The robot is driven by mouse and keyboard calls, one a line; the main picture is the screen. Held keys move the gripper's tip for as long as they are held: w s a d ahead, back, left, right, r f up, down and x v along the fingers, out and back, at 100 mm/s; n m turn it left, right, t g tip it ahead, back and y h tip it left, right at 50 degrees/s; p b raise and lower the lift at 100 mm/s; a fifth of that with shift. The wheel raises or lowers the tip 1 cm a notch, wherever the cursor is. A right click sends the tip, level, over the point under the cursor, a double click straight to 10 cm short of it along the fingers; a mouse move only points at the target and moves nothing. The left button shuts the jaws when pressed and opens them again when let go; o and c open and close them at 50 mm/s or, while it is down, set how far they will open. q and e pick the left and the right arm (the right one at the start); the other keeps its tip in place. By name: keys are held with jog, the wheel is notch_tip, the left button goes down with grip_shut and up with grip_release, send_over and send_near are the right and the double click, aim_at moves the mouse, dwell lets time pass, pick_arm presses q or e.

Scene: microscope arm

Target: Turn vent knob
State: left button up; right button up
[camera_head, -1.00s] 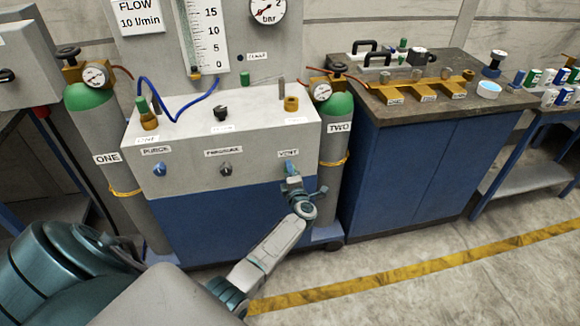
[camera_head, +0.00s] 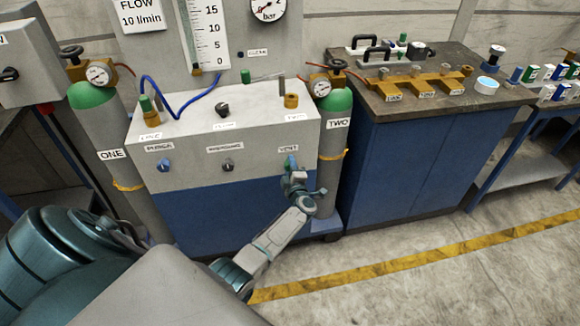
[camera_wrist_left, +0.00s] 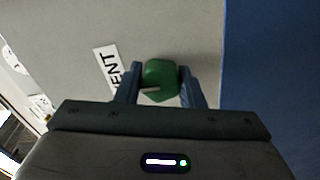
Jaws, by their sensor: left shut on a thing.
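The vent knob is on the front panel of the grey console (camera_head: 190,176), below the VENT label (camera_head: 288,149). In the left wrist view the vent knob (camera_wrist_left: 160,78) is green with a pale notch at its lower edge. My left gripper (camera_wrist_left: 158,85) is shut on it, with one blue finger on each side. The wrist view shows the VENT label tilted beside the knob. My right gripper is not in view.
The purge knob (camera_head: 164,165) and a dark middle knob (camera_head: 228,164) sit left on the same panel. Gas cylinder TWO (camera_head: 333,135) stands close to the right of my left gripper. A blue cabinet (camera_head: 420,160) stands farther right. The floor in front is clear.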

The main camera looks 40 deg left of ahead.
pick_arm(q)
jog(key=shift+f, duration=0.1)
jog(key=o, duration=1)
jog(key=v, duration=1.1)
